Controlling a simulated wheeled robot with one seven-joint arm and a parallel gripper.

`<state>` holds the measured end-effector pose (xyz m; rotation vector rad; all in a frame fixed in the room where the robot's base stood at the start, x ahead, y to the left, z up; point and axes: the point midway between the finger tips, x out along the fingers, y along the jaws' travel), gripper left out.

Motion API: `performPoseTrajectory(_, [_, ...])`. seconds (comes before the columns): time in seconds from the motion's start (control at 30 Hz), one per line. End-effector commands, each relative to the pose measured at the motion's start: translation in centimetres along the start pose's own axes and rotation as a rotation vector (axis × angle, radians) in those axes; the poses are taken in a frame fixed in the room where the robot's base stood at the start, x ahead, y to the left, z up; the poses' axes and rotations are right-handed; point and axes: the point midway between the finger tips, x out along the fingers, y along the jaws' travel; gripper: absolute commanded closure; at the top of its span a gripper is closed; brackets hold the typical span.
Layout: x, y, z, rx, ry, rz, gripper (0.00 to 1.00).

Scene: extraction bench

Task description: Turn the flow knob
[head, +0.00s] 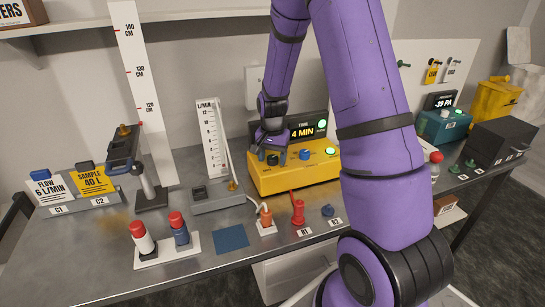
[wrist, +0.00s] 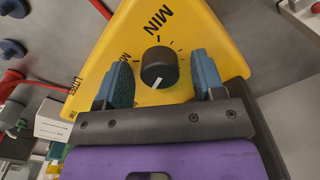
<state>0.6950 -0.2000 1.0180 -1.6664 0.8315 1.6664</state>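The yellow pump box (head: 290,178) stands at the middle of the bench. In the wrist view its yellow top (wrist: 195,25) carries a black knob (wrist: 158,67) with a white pointer line, tick marks and "MIN" lettering around it. The line points down and slightly left. My gripper (wrist: 162,70) has one blue finger on each side of this knob, with a visible gap on both sides. In the head view my gripper (head: 268,145) is over the left part of the box. I take the black knob as the flow knob; its own label is not readable.
A blue knob (head: 305,154) and a display reading "4 MIN" (head: 303,129) are to the right of my gripper. A graduated flow tube (head: 212,140) stands left of the box. A red hose, orange and red fittings (head: 298,212) sit in front.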

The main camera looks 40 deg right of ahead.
Motion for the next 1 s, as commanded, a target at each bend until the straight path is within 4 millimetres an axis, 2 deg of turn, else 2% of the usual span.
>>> performPoseTrajectory(0.03, [-0.01, 0.0, 0.0, 0.0, 0.0, 0.0, 0.48])
performPoseTrajectory(0.2, [-0.02, 0.0, 0.0, 0.0, 0.0, 0.0, 0.86])
performPoseTrajectory(0.57, [-0.03, 0.03, -0.03, -0.054, 0.0, 0.0, 0.86])
performPoseTrajectory(1.0, [-0.05, 0.03, -0.05, -0.355, 0.0, 0.0, 0.86])
